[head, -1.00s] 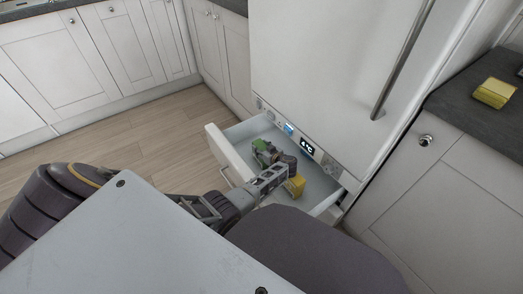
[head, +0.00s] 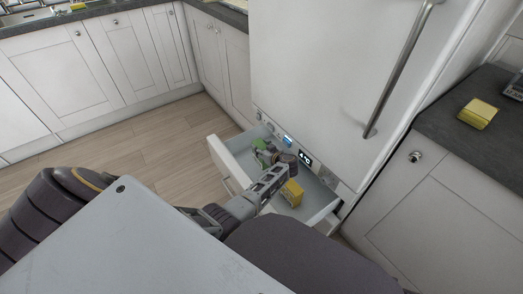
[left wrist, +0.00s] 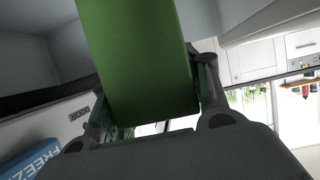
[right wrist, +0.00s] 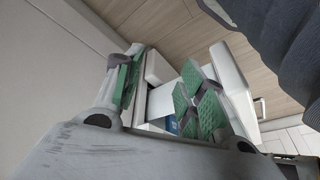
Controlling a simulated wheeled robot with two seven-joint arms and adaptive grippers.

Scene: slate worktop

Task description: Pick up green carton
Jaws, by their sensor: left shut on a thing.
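The green carton (left wrist: 145,60) fills the middle of the left wrist view, between the fingers of my left gripper (left wrist: 155,95). The left gripper is shut on it. In the head view the left gripper (head: 272,154) is over the open drawer, and the small green carton (head: 261,146) shows at its fingers, partly hidden by them. Whether the carton touches the drawer floor is unclear. My right gripper (right wrist: 160,95) shows in the right wrist view with its green-padded fingers apart and nothing between them.
The white drawer (head: 228,165) stands open below the fridge door (head: 325,60). A yellow box (head: 291,192) lies in the drawer, close to my left gripper. Another yellow object (head: 478,113) is on the dark worktop (head: 440,115) at right. The wooden floor (head: 150,140) is clear at left.

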